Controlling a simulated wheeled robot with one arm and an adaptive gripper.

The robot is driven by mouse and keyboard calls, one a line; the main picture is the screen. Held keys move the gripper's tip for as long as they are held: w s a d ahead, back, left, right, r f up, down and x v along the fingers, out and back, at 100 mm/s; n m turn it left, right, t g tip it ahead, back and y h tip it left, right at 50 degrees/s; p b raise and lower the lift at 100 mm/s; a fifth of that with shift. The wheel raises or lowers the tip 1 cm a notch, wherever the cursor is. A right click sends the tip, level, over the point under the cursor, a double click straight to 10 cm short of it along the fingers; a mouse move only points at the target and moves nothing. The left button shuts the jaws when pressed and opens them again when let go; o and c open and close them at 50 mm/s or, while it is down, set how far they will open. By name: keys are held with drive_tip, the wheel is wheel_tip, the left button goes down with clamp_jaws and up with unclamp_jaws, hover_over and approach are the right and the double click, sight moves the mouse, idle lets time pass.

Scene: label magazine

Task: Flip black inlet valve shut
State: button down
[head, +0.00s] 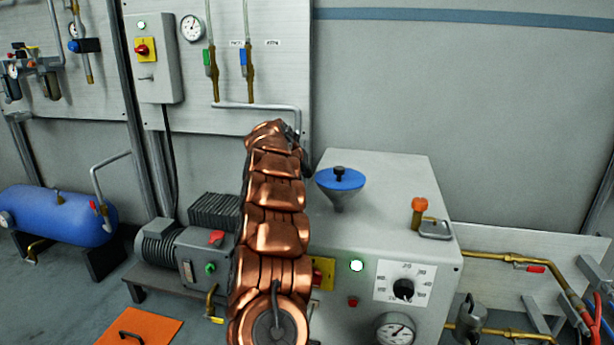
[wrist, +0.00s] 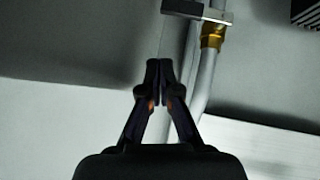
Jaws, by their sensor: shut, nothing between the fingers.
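In the wrist view, a flat dark lever (wrist: 190,9) lies crosswise at the top, above a brass fitting (wrist: 212,38) on a grey pipe (wrist: 201,90). It looks like the black valve handle, though its far parts are cut off by the frame. My gripper (wrist: 159,63) is shut and empty. Its tips appear just left of the pipe and below the lever in the picture, with a visible gap to the lever. In the head view, my copper arm hides the valve, and only a dark bit of my gripper (head: 292,133) shows at its far end.
A grey machine cabinet (head: 390,185) with a blue funnel (head: 340,179) and an orange-topped fitting (head: 419,204) stands right of my arm. A pump motor (head: 160,243) stands to the left. The wall panel behind carries green (head: 207,63) and blue (head: 243,63) handled valves.

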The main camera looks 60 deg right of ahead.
drive_tip(key=s+v, duration=0.1)
drive_tip(key=v, duration=0.5)
drive_tip(key=shift+w+d+r, duration=0.1)
drive_tip(key=shift+d, duration=0.05)
drive_tip(key=w+a+r+n+t+y+p, duration=0.15)
drive_tip(key=a+r+p, duration=0.3)
drive_tip(key=a, duration=0.55)
drive_tip(key=w+a+r+n+y+p, duration=0.2)
drive_tip(key=w+a+r+n+p, duration=0.15)
drive_tip(key=a+p, duration=0.4)
drive_tip(key=s+a+r+n+y+p, duration=0.1)
drive_tip(key=s+a+r+p, duration=0.2)
drive_tip(key=a, duration=0.7)
drive_tip(key=s+a+r+n+y+p, duration=0.15)
drive_tip(key=a+r+p, duration=0.25)
drive_tip(key=a, duration=0.5)
drive_tip(key=s+a+r+n+g+y+p, duration=0.25)
drive_tip(key=s+a+r+p, duration=0.25)
drive_tip(key=s+a+p, duration=0.55)
drive_tip(key=s+a+r+n+g+p, duration=0.1)
drive_tip(key=s+a+p, duration=0.3)
drive_tip(key=s, duration=0.6)
drive_tip(key=s+a+r+n+g+p, duration=0.1)
drive_tip(key=s+a+r+p, duration=0.2)
drive_tip(key=s+a, duration=0.6)
drive_tip(key=shift+s+a+r+n+y+p, duration=0.2)
drive_tip(key=shift+s+r+n+y+p, duration=0.1)
drive_tip(key=shift+s+n+y+p, duration=0.4)
